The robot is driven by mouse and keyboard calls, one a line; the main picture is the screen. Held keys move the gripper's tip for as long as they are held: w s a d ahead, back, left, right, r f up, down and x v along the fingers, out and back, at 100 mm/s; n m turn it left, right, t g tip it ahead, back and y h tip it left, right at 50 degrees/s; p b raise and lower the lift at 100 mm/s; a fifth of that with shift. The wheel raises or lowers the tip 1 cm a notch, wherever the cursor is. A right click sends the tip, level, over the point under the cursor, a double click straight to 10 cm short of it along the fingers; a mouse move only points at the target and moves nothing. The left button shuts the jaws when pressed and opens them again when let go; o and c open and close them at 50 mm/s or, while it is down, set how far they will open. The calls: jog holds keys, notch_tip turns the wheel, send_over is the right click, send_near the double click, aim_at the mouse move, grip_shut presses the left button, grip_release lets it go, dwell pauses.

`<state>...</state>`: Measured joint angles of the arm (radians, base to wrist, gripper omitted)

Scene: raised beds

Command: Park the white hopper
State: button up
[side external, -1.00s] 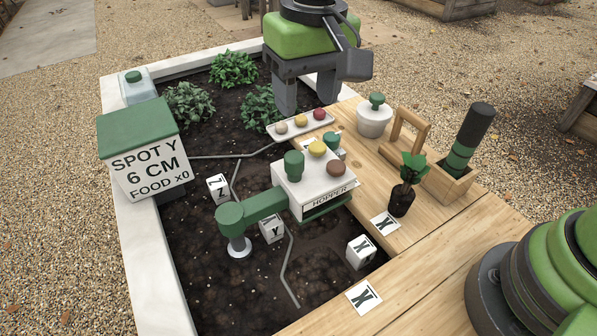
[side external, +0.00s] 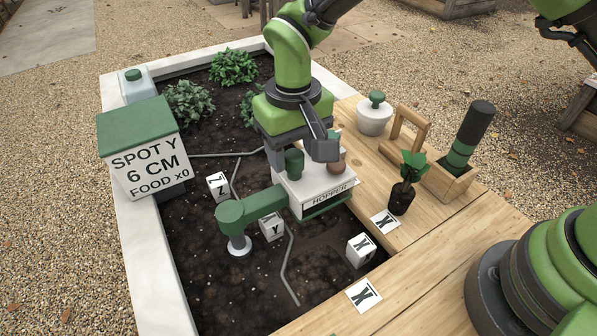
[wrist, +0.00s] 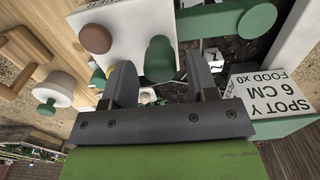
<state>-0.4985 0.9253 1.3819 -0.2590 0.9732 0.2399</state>
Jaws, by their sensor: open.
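The white hopper (side external: 286,196) sits on a green swing arm (side external: 258,206) over the soil, its HOPPER label facing the camera. On its top are a green knob (side external: 294,161) and a brown knob (side external: 337,167); the yellow one is mostly hidden in the side view. My gripper (side external: 288,152) is low over the back of the hopper's top, pointing down. In the wrist view the fingers (wrist: 162,78) are open, with the green knob (wrist: 158,58) showing between and just beyond them. The hopper's white top (wrist: 128,28) fills the upper left. I cannot tell whether the fingers touch anything.
Y (side external: 271,228), Z (side external: 218,186) and X (side external: 360,250) marker blocks stand in the bed. A box (side external: 148,165) reads SPOT Y, 6 CM, FOOD x0. A potted seedling (side external: 403,190), white jar (side external: 374,118) and wooden caddy (side external: 445,185) stand on the planks, right of the hopper.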

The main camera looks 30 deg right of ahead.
aim_at(303, 192)
jog(key=shift+c, duration=0.2)
jog(key=c, duration=0.5)
jog(key=shift+s, duration=0.95)
jog(key=shift+s+a, duration=0.1)
jog(key=shift+s+a, duration=0.2)
jog(key=shift+s, duration=0.55)
jog(key=shift+o, duration=0.3)
jog(key=shift+s+a, duration=0.4)
jog(key=shift+s, duration=0.4)
